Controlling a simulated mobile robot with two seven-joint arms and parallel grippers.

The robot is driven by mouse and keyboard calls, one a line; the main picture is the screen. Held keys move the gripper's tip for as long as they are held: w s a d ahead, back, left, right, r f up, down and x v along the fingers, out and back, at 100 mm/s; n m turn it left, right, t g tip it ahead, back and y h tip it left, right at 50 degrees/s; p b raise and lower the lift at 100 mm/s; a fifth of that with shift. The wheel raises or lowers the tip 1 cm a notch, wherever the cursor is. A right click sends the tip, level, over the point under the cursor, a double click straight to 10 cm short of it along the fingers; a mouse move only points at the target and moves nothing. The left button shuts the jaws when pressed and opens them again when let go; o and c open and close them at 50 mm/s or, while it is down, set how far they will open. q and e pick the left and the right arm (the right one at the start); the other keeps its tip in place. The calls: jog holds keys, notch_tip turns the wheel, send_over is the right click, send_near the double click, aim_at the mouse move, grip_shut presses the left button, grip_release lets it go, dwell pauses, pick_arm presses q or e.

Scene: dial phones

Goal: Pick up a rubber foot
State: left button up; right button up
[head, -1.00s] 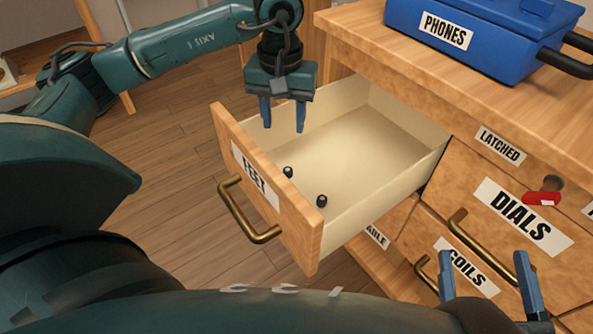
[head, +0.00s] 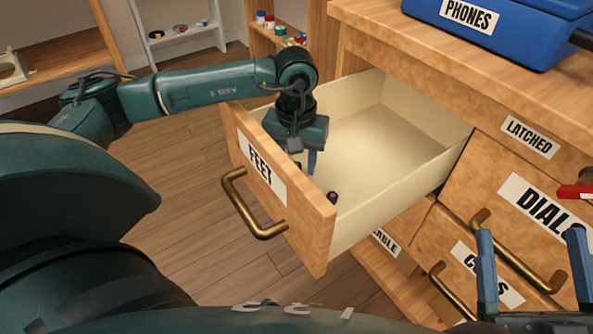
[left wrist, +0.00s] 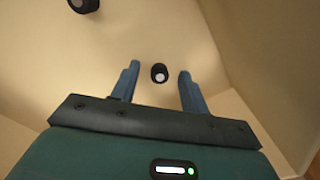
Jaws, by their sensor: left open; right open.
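My left gripper (head: 305,164) is open and reaches down into the pulled-out FEET drawer (head: 400,210). Two small black rubber feet lie on the drawer floor. One rubber foot (head: 332,197) shows clearly near the drawer front; the other is mostly hidden beside the left gripper in the head view. In the left wrist view, one rubber foot (left wrist: 158,73) appears between the two open fingers, not gripped, and another rubber foot (left wrist: 83,5) is at the top edge, left of them. My right gripper (head: 531,236) is open and empty at the lower right.
The drawer's walls and its wooden front with a brass handle (head: 250,208) surround the left gripper. A blue PHONES case (head: 500,35) stands on the cabinet top. Closed drawers labelled DIALS and COILS sit behind the right gripper. The far drawer floor is clear.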

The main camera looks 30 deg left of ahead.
pick_arm(q)
jog(key=shift+c, duration=0.6)
grip_shut()
